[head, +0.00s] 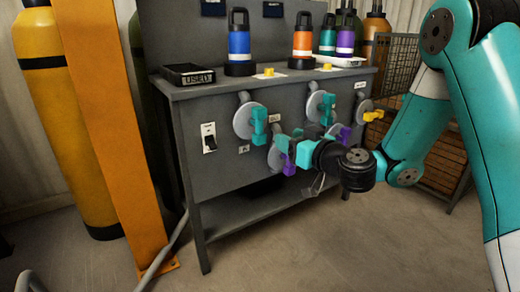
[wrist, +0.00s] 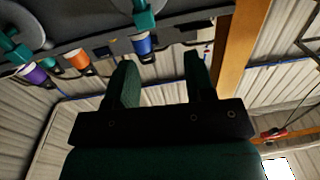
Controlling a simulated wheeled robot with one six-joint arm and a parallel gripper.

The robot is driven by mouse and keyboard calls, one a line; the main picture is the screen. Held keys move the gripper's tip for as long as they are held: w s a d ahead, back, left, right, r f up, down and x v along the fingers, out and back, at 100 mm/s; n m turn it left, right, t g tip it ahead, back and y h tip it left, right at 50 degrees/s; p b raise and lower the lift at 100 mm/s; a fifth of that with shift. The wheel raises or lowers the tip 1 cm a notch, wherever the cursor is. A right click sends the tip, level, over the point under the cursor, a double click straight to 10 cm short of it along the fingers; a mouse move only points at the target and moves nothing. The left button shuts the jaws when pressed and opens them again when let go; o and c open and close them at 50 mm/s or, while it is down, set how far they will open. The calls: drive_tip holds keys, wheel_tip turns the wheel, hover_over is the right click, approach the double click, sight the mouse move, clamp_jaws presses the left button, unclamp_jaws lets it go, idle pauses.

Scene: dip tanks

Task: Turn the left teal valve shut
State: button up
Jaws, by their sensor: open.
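The left teal valve (head: 259,125) is a teal handle in front of a round grey disc, at the left of the grey bench's front panel. In the wrist view, which is upside down, its teal handle (wrist: 146,15) is at the top, beyond the fingertips. My gripper (head: 288,141) is just right of the valve in the head view, apart as far as I can tell. In the wrist view, the two dark green fingers of my gripper (wrist: 161,58) are spread with nothing between them.
Purple handles (head: 288,165) and a yellow handle (head: 373,115) are close by on the panel. A blue bottle (head: 239,42) and an orange bottle (head: 302,42) stand on the bench top (head: 205,92). An orange post (head: 105,110) stands at the left. The floor in front is clear.

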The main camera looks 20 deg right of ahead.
drive_tip(key=d+f, duration=0.1)
drive_tip(key=f, duration=0.1)
drive_tip(key=h+p, duration=0.1)
drive_tip(key=p, duration=0.4)
approach(262, 124)
drive_tip(key=shift+m+t, duration=0.3)
drive_tip(key=shift+m, duration=0.1)
drive_tip(key=x, duration=0.3)
drive_tip(key=p+x, duration=0.1)
drive_tip(key=x, duration=0.3)
drive_tip(key=p+x, duration=0.1)
drive_tip(key=x, duration=0.3)
drive_tip(key=shift+a+f, duration=0.2)
drive_tip(key=shift+f, duration=0.1)
drive_tip(key=c, duration=0.9)
drive_tip(key=shift+d, duration=0.15)
clamp_jaws()
